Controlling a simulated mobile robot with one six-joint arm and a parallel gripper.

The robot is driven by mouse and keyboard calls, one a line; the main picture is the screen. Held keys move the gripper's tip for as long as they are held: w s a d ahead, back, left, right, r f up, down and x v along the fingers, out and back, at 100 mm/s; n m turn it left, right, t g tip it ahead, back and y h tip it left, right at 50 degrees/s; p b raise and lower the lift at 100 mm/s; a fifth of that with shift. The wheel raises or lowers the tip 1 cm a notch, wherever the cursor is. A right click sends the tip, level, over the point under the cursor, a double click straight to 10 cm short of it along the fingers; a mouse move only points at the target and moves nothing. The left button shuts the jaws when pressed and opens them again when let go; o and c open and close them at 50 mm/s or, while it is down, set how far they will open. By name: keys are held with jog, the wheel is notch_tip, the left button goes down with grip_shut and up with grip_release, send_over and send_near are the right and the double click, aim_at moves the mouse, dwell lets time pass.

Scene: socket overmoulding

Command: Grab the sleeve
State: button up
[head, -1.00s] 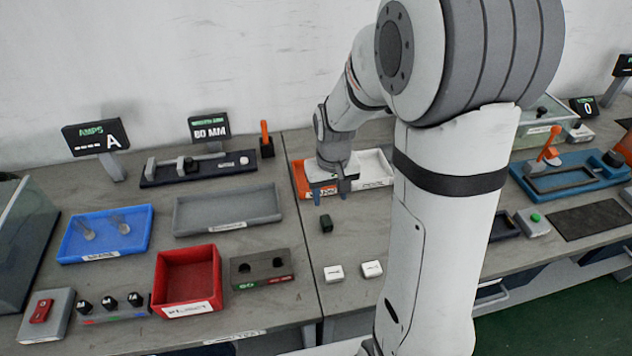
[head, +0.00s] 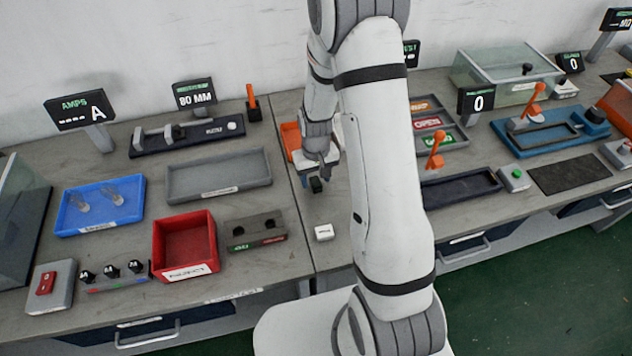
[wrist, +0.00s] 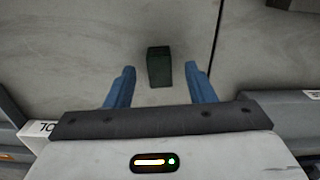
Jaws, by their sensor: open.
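The sleeve seems to be the small dark green block (wrist: 159,67) standing on the grey bench in the wrist view. It also shows in the head view (head: 316,185), just below my gripper. My gripper (wrist: 160,82) is open, with its two blue fingers to the left and right of the block's near end in the picture. Neither finger appears to touch it. In the head view my gripper (head: 314,172) is small and partly hidden by its own wrist.
A white labelled block (head: 324,233) sits nearer the bench front. An orange bin (head: 290,138) is behind my gripper. A grey tray (head: 218,188), a red bin (head: 186,268) and a dark two-hole block (head: 256,246) stand to the left. My arm hides part of the bench.

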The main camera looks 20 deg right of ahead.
jog(key=shift+f, duration=0.25)
jog(key=shift+c, duration=0.2)
jog(key=c, duration=1)
jog(key=shift+r, duration=0.1)
